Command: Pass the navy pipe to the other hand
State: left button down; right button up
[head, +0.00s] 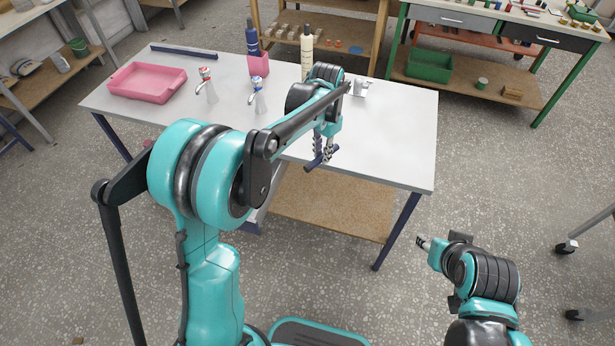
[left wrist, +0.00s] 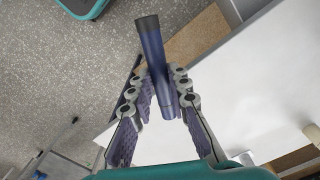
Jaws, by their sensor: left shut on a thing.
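The navy pipe (head: 315,163) is a short dark blue tube. My left gripper (head: 325,150) is shut on it and holds it near the front edge of the white table, and the pipe looks tilted. In the left wrist view the pipe (left wrist: 155,60) lies between the two fingers of the left gripper (left wrist: 165,95), with its dark end pointing away, up in the picture. My right gripper (head: 425,243) is at the lower right, beyond the table's front right corner and apart from the pipe. It is too small to tell whether its fingers are open.
The white table (head: 390,150) bears a pink tray (head: 148,83), two taps (head: 258,96), a navy bottle (head: 252,42) in a pink holder and a cream bottle (head: 307,48). Its right part is clear. Open floor lies between the table and my right arm.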

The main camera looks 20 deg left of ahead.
jog(key=shift+o, duration=0.3)
jog(key=w+a+r+m+y, duration=0.1)
jog(key=w+a+r+m, duration=0.25)
jog(key=w+r, duration=0.45)
jog(key=w+a+r+m, duration=0.35)
jog(key=w+r, duration=0.25)
jog(key=w, duration=0.3)
jog(key=w+a+r+m+g+y, duration=0.1)
jog(key=w+a+r+m, duration=0.15)
jog(key=w+a, duration=0.4)
jog(key=w+a+r+m+g, duration=0.1)
jog(key=w+a+r+m, duration=0.2)
jog(key=w, duration=0.6)
pick_arm(q)
jog(key=w+d+r+m, duration=0.3)
jog(key=w+r+m, duration=0.1)
jog(key=w+r, duration=0.2)
jog(key=w+d+r+m, duration=0.3)
jog(key=w+r, duration=0.4)
jog(key=w, duration=0.1)
jog(key=shift+w+d+m, duration=0.2)
jog(key=shift+d+m, duration=0.05)
jog(key=shift+m, duration=0.15)
pick_arm(e)
jog(key=w+a+f+m, duration=0.1)
jog(key=w+f, duration=0.4)
jog(key=f, duration=0.6)
jog(key=shift+w+a+f, duration=0.15)
jog(key=shift+a+f, duration=0.1)
jog(key=shift+a, duration=0.2)
